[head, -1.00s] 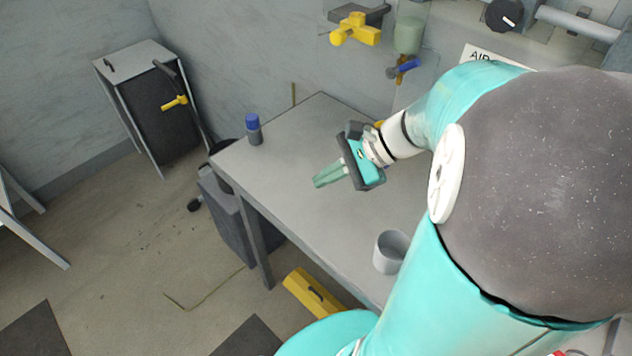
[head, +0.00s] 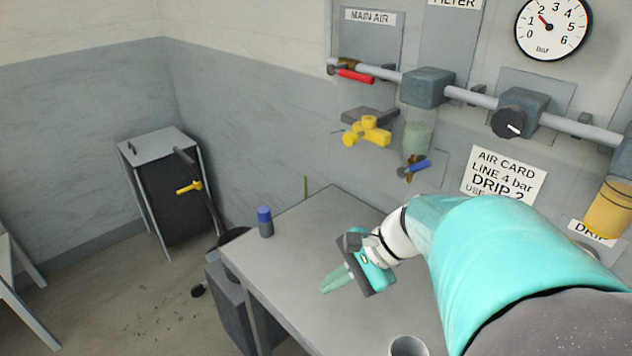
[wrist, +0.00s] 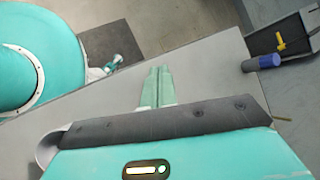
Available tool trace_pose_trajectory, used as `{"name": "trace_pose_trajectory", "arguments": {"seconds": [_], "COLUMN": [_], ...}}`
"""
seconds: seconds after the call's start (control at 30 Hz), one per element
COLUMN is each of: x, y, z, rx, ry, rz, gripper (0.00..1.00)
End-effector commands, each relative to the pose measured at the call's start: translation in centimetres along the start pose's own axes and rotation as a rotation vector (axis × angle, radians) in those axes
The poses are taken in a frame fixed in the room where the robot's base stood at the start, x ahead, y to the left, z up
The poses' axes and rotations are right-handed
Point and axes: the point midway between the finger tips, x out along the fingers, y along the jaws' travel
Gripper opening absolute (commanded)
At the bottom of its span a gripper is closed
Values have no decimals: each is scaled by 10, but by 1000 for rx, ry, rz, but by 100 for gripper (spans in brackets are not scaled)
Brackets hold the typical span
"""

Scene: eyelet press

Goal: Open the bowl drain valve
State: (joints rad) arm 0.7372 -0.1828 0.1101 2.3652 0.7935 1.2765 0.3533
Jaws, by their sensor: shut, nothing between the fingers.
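The bowl drain valve is a small brass-coloured fitting with a blue lever (head: 415,168), low on the wall under the greenish filter bowl (head: 416,132). Its lever sticks out to the right and slants slightly up. It does not show in the wrist view. My gripper (head: 325,288) is in front of and below the valve, above the table, pointing down-left away from the wall. Its pale green fingers are together and empty; they also show shut in the wrist view (wrist: 160,70).
The grey table (head: 290,235) carries a blue-capped bottle (head: 265,222) and a grey cup (head: 408,346). A yellow handle (head: 367,132) is left of the bowl. A red lever (head: 355,75), a pipe, a black knob (head: 509,123) and a gauge (head: 552,27) are above. The tabletop middle is mostly clear.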

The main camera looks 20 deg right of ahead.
Motion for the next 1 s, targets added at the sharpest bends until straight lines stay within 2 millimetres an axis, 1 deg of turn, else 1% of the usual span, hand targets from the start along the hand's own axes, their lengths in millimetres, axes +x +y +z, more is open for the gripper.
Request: {"name": "trace_pose_trajectory", "arguments": {"seconds": [0.03,0.07,0.17,0.27,0.37,0.4,0.47,0.5,0.6,0.7,0.83,1.0], "x": [-9,-15,-40,-72,-109,-125,-150,-166,-203,-230,-248,-250], "y": [-2,-3,-9,-12,-10,-7,0,6,22,36,47,48], "z": [-9,-13,-33,-55,-79,-88,-103,-112,-131,-143,-149,-150], "rx": [79,132,326,514,679,738,822,870,961,1012,1040,1044], "ry": [-20,-39,-109,-189,-275,-311,-365,-401,-481,-539,-578,-585], "rz": [-52,-87,-231,-391,-557,-625,-728,-796,-945,-1054,-1124,-1134], "gripper": [0,0,0,0,0,0,0,0,0,0,0,0]}}
